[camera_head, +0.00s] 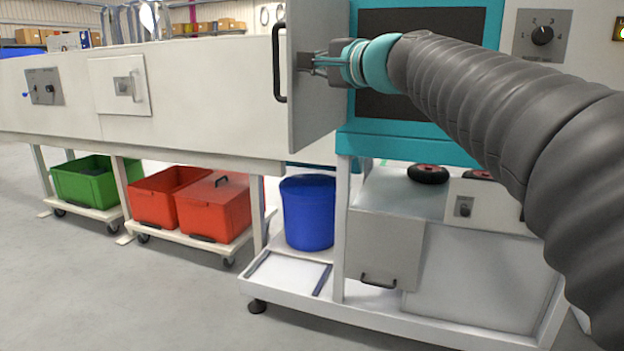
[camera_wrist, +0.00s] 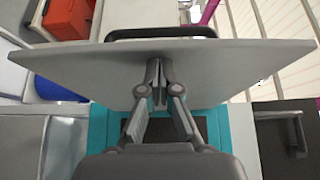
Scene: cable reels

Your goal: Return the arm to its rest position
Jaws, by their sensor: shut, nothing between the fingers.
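My arm reaches in from the right of the head view, in a grey ribbed sleeve with a teal wrist. My gripper (camera_head: 308,62) is at the inner face of an open grey door panel (camera_head: 325,105); whether it touches the panel I cannot tell. In the wrist view my gripper (camera_wrist: 158,98) has its fingertips together with nothing between them, close to the panel (camera_wrist: 215,62). The panel's black handle (camera_head: 279,62) is on the far side from my gripper. It also shows along the panel's top edge in the wrist view (camera_wrist: 160,32).
A teal-framed cabinet (camera_head: 400,135) with a dark opening stands behind my wrist. A control panel with a knob (camera_head: 541,36) is at the upper right. Below are a blue bin (camera_head: 307,212), red crates (camera_head: 214,205) and a green crate (camera_head: 85,182). The floor at front left is clear.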

